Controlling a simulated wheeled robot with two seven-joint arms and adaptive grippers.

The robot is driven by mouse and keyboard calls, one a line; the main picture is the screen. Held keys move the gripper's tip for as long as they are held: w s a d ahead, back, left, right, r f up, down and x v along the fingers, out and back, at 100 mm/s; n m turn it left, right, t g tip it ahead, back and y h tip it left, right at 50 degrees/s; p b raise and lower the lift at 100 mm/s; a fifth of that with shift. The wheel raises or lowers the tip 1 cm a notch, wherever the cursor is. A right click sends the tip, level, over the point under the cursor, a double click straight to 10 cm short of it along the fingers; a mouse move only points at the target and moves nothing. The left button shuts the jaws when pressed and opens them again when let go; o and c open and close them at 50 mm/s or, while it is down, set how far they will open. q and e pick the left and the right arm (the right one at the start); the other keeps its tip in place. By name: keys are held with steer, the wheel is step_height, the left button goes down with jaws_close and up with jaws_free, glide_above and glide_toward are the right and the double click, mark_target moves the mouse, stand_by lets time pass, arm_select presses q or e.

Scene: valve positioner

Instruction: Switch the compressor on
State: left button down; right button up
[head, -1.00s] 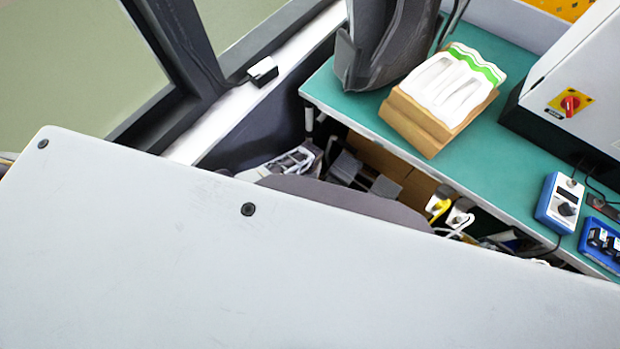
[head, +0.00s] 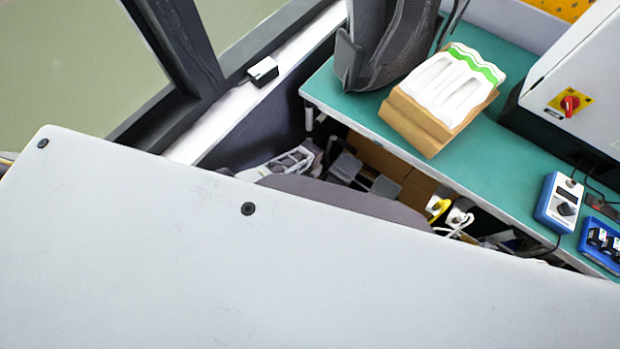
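No thing that I can surely name as the compressor shows in the head view. A red rotary switch (head: 569,103) on a yellow plate sits on the front of a light grey cabinet (head: 590,70) at the upper right. A blue and white handheld box (head: 560,203) with a small display and a dark knob lies on the green bench below the cabinet. Neither of my grippers shows in the head view.
A large light grey panel (head: 300,270) fills the lower half. Behind it is a green bench (head: 490,152) with a cardboard box (head: 425,125) bearing white and green packets, a dark bag (head: 385,50) and a blue tray (head: 592,250). Cluttered items fill the space under the bench.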

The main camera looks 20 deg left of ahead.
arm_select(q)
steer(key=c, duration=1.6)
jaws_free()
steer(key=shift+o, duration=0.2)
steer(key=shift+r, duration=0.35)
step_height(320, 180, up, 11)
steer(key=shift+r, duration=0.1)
